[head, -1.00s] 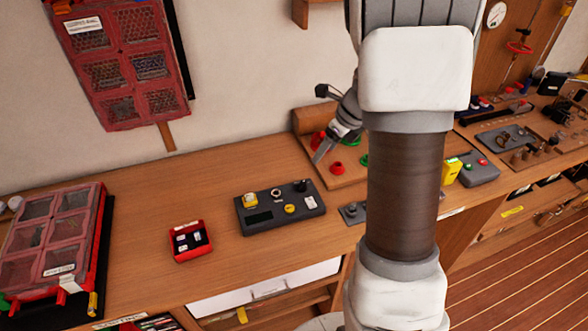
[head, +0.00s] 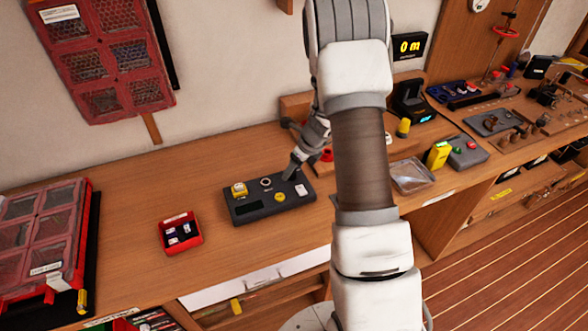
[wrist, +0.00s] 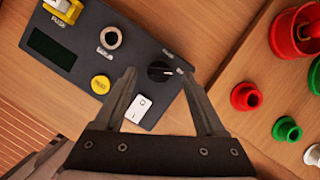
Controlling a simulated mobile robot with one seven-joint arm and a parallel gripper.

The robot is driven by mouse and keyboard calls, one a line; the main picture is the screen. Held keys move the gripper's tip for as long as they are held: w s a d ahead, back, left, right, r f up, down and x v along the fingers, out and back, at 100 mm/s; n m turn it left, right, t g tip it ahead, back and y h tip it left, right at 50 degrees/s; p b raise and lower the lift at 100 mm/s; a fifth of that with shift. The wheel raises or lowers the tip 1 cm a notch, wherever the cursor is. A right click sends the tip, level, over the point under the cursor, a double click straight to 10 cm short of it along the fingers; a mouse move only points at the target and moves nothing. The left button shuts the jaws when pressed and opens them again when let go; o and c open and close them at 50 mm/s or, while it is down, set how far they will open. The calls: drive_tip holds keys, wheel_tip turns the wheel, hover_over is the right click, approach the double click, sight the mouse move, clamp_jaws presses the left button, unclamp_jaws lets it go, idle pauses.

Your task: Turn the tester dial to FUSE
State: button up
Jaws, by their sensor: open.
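The tester is a dark grey box (head: 248,206) on the bench in the head view; it also fills the upper left of the wrist view (wrist: 85,25). Its black dial (wrist: 160,72) sits near one end, with small labels around it, one partly hidden. A yellow button (wrist: 101,84), a white rocker switch (wrist: 139,107), a round metal socket (wrist: 109,38), a dark display and a yellow fuse holder (wrist: 64,9) share its face. My gripper (wrist: 157,80) is open and empty, its fingers on either side of the dial. In the head view, my gripper (head: 290,172) is at the tester's right end.
A red box with small fuses (head: 180,233) stands left of the tester. Red and green round pieces (wrist: 286,129) lie on a wooden board beside it. A red compartment case (head: 40,245) is at far left. Bare bench lies between case and red box.

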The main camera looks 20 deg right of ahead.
drive_tip(key=shift+w+f, duration=0.15)
drive_tip(key=shift+f, duration=0.2)
drive_tip(key=shift+c, duration=0.3)
clamp_jaws()
drive_tip(key=n, duration=0.2)
drive_tip(key=n+g+y, duration=0.1)
drive_tip(key=n, duration=0.1)
drive_tip(key=n+b, duration=0.1)
drive_tip(key=n, duration=0.1)
drive_tip(key=shift+w+d+g+y, duration=0.2)
drive_tip(key=shift+w+g+y, duration=0.1)
drive_tip(key=shift+g, duration=0.1)
drive_tip(key=n+g, duration=0.1)
drive_tip(key=n, duration=0.2)
drive_tip(key=n+g+b, duration=0.1)
drive_tip(key=n, duration=0.1)
drive_tip(key=shift+w+n+y, duration=0.15)
drive_tip(key=shift+n+y, duration=0.15)
drive_tip(key=shift+n, duration=0.1)
drive_tip(key=shift+o, duration=0.3)
unclamp_jaws()
